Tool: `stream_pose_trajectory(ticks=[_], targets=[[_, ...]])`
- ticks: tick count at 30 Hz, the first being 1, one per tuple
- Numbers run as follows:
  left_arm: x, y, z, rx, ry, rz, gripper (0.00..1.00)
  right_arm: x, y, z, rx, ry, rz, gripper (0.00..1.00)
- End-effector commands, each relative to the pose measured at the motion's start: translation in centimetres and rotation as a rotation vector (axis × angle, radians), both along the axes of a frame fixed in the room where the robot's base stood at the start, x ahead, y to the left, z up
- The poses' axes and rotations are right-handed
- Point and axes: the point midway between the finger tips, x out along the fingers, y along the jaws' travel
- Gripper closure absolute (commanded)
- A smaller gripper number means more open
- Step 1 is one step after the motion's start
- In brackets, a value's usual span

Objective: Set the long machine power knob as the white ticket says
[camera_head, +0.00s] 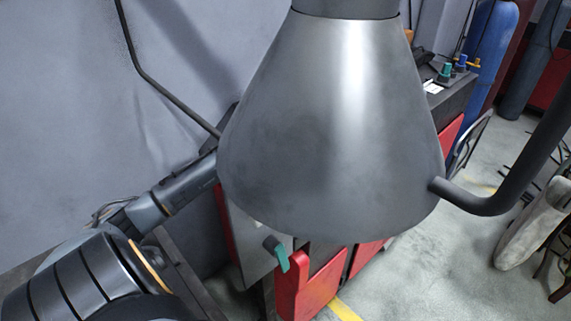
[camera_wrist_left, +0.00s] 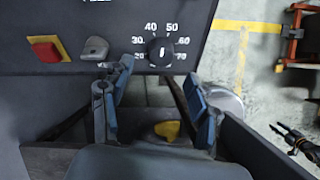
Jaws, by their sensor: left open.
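In the left wrist view a round black knob (camera_wrist_left: 160,51) sits on the dark panel (camera_wrist_left: 225,52) of a machine. In the head view my left arm (camera_head: 180,190) reaches behind a big grey metal cone, which hides the gripper and knob. No readable white ticket shows. My right gripper is out of view.
The cone (camera_head: 335,130) fills the middle of the head view. A red machine with a teal handle (camera_head: 277,253) stands below it. On the wrist-view panel are a red button (camera_wrist_left: 47,49) on yellow and a grey knob (camera_wrist_left: 95,48). Open floor (camera_head: 410,275) lies at right.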

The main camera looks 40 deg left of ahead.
Motion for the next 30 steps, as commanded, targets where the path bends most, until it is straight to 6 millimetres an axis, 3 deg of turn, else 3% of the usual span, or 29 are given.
stream_pose_trajectory(ticks=[1, 9, 22, 23, 30], targets=[[0.4, -0.3, -0.6, -0.006, 0.003, 0.001, 0.40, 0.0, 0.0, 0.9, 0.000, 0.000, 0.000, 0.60], [2.1, -0.3, -4.6, -0.003, 0.000, 0.001, 0.40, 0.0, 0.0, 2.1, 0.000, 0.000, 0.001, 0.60], [2.4, -0.4, -5.8, 0.001, 0.001, -0.002, 0.40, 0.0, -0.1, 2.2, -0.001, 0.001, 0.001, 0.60], [2.4, -0.4, -5.8, 0.001, 0.001, -0.002, 0.42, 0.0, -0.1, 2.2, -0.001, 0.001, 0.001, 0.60], [2.4, -0.4, -5.8, 0.001, 0.001, -0.002, 0.90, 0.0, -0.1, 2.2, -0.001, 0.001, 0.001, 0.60]])
